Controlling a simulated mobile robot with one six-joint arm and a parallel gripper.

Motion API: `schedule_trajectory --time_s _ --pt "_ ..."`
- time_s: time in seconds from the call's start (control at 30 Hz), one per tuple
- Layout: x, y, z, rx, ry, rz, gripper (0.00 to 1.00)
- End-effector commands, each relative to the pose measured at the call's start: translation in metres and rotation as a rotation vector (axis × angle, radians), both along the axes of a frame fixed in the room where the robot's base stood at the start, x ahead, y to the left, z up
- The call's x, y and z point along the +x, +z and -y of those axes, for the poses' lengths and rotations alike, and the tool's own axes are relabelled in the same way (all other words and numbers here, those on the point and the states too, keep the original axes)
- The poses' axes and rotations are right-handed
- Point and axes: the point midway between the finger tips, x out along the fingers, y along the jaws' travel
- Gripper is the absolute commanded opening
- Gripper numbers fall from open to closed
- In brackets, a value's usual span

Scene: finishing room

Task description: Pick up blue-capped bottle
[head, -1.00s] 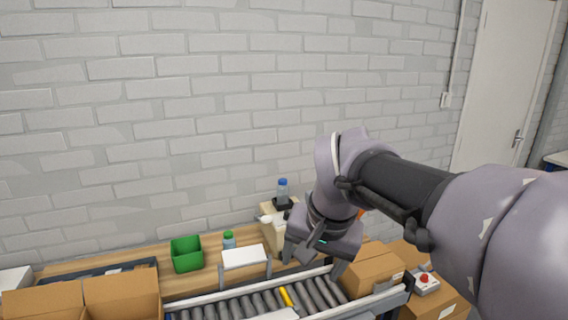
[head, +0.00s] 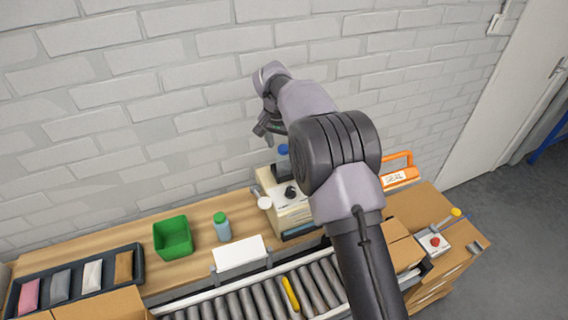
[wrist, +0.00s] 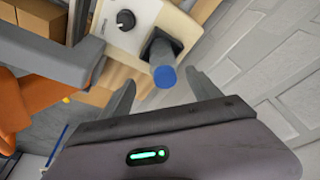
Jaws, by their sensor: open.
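The blue-capped bottle (head: 283,158) stands on the beige machine (head: 287,207) at the back of the bench, partly hidden by my arm in the head view. In the wrist view its blue cap (wrist: 165,77) points towards the camera, with the dark holder around its body behind it. My gripper (wrist: 162,88) is open, with one finger on each side of the cap and apart from it. In the head view my gripper (head: 264,124) is up by the wall, above and left of the bottle.
A green-capped bottle (head: 221,226), a green bin (head: 173,237) and a white stand (head: 240,254) are left of the machine. A roller conveyor (head: 265,299) runs in front. An orange-handled case (head: 400,176) and a red-button box (head: 434,242) are at right.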

Motion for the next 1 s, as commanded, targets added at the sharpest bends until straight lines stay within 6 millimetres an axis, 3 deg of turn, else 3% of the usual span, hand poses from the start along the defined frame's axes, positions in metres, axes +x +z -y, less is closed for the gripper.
schedule_trajectory --time_s 0.37,0.63,0.93,1.0 --pt "0.021 -0.056 0.000 0.002 -0.001 0.000 0.72" --pt "0.023 -0.060 0.001 0.002 0.000 0.001 0.70" --pt "0.023 -0.059 0.001 0.002 0.000 0.001 0.11" --pt "0.023 -0.059 0.001 0.002 0.000 0.001 0.07"
